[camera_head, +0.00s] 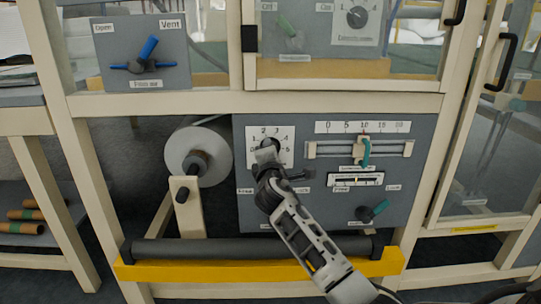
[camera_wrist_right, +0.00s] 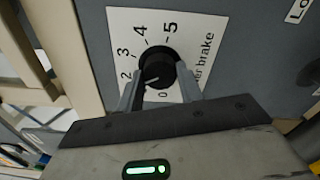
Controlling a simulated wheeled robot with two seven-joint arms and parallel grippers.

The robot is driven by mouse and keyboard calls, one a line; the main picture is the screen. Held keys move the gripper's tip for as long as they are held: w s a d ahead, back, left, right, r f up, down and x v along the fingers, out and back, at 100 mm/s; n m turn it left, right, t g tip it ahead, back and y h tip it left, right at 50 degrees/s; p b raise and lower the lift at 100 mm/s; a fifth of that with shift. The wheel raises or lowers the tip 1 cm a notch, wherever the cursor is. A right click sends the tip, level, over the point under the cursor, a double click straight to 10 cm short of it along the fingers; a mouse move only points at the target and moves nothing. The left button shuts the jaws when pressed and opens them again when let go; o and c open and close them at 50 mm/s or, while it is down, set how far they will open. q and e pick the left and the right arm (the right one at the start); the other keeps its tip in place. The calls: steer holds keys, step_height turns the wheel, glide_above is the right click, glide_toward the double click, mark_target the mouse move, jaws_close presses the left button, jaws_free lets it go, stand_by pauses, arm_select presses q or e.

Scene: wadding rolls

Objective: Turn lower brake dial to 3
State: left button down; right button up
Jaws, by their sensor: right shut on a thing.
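The lower brake dial is a black round knob (camera_wrist_right: 158,67) on a white plate (camera_wrist_right: 115,25) with numbers around it. In the wrist view its light mark points down-left, roughly toward the 1 to 2 side; the 1 is hidden by a finger. My right gripper (camera_wrist_right: 160,93) is shut on the knob, one finger on each side. In the head view my right gripper (camera_head: 268,150) covers most of the knob, and the white plate (camera_head: 286,133) shows around it. My left gripper is not in view.
A linear scale with a teal-handled slider (camera_head: 365,152) sits right of the dial, and a teal lever (camera_head: 374,211) sits below it. A white roll (camera_head: 190,155) is mounted to the left. A yellow bar (camera_head: 200,270) and dark roller (camera_head: 200,249) run along the front.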

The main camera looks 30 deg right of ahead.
arm_select(q)
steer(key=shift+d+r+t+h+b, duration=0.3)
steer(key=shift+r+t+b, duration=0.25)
steer(key=shift+b, duration=0.45)
arm_select(e)
steer(key=m, duration=0.9)
steer(key=shift+f, duration=0.1)
steer(key=shift+m, duration=0.3)
steer(key=o, duration=1)
